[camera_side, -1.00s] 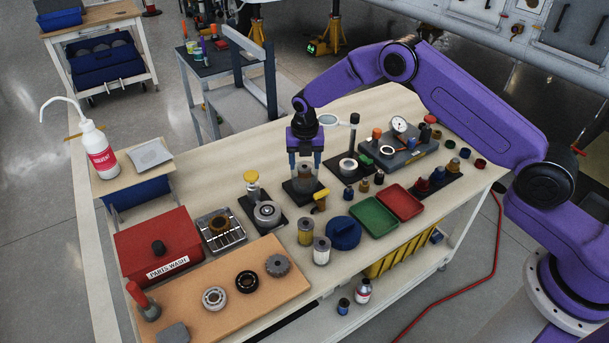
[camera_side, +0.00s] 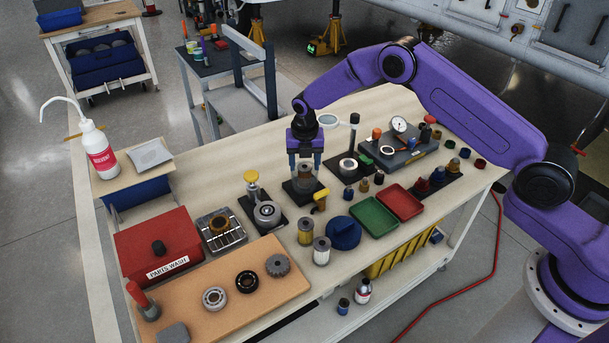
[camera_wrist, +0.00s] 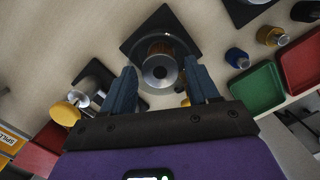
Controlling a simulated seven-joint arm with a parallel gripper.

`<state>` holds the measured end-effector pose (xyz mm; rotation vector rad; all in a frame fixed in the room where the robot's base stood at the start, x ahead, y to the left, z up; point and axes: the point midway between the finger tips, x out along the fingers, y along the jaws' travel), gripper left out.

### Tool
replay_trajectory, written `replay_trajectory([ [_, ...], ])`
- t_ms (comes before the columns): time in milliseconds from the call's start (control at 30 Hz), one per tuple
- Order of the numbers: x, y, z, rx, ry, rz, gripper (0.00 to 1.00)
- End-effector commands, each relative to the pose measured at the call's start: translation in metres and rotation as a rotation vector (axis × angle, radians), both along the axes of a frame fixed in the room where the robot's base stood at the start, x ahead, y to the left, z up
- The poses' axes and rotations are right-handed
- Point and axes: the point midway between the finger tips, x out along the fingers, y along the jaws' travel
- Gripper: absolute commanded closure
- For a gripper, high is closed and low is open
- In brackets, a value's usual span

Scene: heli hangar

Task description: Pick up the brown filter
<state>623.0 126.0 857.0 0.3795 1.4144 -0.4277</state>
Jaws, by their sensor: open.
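A brownish cylinder with a grey metal end cap, which looks like the brown filter (camera_side: 305,172), stands on a dark square pad (camera_side: 288,187). In the wrist view the filter (camera_wrist: 160,70) shows its round metal top with a centre hole and some amber-brown side. My gripper (camera_side: 305,176) points down over it, with one blue finger on each side. In the wrist view my gripper (camera_wrist: 160,68) is open, with visible gaps between the fingers and the filter. The fingers partly hide the filter in the side view.
A yellow-handled tool (camera_side: 320,200) lies close in front of the pad. A tan filter (camera_side: 305,231) and a pale filter (camera_side: 321,251) stand nearer the front edge. A metal part with a yellow knob (camera_side: 251,180) stands to the left. Green (camera_side: 373,217) and red (camera_side: 401,202) trays are right.

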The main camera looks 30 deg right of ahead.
Motion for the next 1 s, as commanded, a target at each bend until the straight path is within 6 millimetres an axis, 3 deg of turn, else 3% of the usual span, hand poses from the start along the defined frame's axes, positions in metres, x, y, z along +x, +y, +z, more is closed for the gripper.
replay_trajectory([
  [267,0.0,0.0,0.0,0.0,0.0,0.0,0.44],
  [300,0.0,0.0,0.0,0.0,0.0,0.0,0.57],
  [400,0.0,0.0,0.0,0.0,0.0,0.0,0.83],
  [1000,0.0,0.0,0.023,0.0,-0.001,0.001,0.84],
])
